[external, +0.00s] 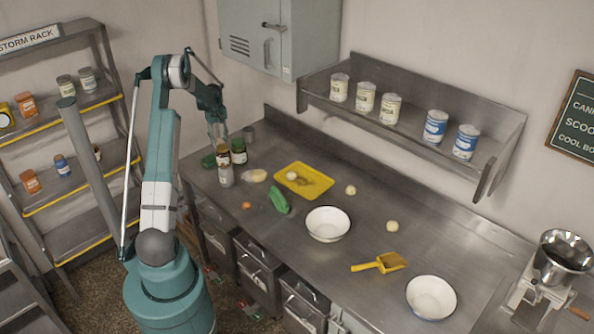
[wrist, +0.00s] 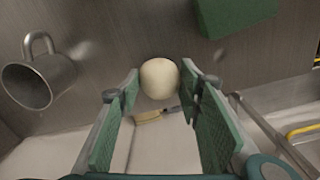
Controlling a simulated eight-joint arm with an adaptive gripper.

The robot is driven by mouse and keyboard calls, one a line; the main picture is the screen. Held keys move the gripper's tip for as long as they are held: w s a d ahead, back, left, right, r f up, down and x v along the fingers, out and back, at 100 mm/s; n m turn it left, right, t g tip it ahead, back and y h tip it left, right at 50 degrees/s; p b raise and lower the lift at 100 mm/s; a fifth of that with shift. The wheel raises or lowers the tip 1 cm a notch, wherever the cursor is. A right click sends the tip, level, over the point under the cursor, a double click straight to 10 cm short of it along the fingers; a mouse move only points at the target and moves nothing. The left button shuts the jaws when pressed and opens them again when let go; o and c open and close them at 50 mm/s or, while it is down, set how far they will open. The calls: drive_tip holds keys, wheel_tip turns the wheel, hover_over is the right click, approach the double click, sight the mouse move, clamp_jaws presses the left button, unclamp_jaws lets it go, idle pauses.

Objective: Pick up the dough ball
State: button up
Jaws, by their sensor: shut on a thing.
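My gripper (wrist: 160,88) is shut on a pale round dough ball (wrist: 159,78), which sits between its two green fingertips in the wrist view. In the external view my gripper (external: 217,132) is over the left end of the steel counter, close to the bottles; the held ball is hard to make out there. Other pale balls lie on the counter: one on the yellow tray (external: 318,183), one right of it (external: 351,190) and one farther right (external: 392,226).
A metal mug (wrist: 40,78) and a green block (wrist: 235,14) are near the fingers in the wrist view. Bottles (external: 239,152), a green scraper-like thing (external: 279,200), white bowls (external: 328,224) and a yellow scoop (external: 380,263) are on the counter. A wall shelf (external: 420,140) holds cans.

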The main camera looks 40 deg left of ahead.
sight(219, 139)
wheel_tip(219, 139, up, 7)
drive_tip(key=shift+r, duration=0.2)
drive_tip(key=shift+r, duration=0.15)
idle(0.7)
